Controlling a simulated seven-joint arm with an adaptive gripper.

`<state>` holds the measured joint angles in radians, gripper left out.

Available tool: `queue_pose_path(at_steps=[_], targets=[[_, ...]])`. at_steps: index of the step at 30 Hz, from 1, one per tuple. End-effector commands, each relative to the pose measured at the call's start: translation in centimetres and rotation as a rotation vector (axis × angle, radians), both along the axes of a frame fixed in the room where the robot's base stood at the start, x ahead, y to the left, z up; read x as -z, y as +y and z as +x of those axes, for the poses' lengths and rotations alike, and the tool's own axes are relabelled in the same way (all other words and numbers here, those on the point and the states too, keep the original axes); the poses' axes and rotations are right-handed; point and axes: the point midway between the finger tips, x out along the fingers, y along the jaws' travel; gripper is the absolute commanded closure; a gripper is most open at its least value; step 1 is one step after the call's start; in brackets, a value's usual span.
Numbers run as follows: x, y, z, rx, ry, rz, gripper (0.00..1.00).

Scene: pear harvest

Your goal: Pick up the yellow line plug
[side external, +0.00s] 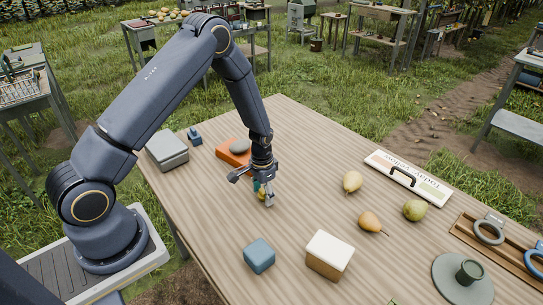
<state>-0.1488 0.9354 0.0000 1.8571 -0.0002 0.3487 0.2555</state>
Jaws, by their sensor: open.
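A small yellow piece (261,195), which may be the yellow line plug, shows low between the fingers of my gripper (262,193). A bit of green or teal shows just above it; I cannot tell if it is part of the same thing. My gripper is open and points down close to the wooden table, with its fingers around or beside the piece. The fingers hide much of it, and contact cannot be told.
An orange block with a grey stone (240,146) lies just behind my gripper. A grey box (167,150), blue block (259,256), white-topped box (329,255), several pears (371,222) and a sign (409,178) stand around. The table's centre is clear.

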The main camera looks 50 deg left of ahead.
Motion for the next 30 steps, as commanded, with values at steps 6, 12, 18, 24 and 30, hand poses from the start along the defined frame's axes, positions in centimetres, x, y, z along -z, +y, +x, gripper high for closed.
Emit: queue_pose_path(at_steps=[6, 12, 18, 24, 30], targets=[[-0.1, 0.0, 0.0, 0.000, 0.000, 0.000, 0.50], [-0.1, 0.0, 0.0, 0.000, 0.000, 0.000, 0.70], [-0.1, 0.0, 0.0, 0.000, 0.000, 0.000, 0.82], [-0.1, 0.0, 0.0, 0.000, 0.000, 0.000, 0.82], [-1.1, 0.0, 0.1, 0.000, -0.001, 0.000, 0.82]])
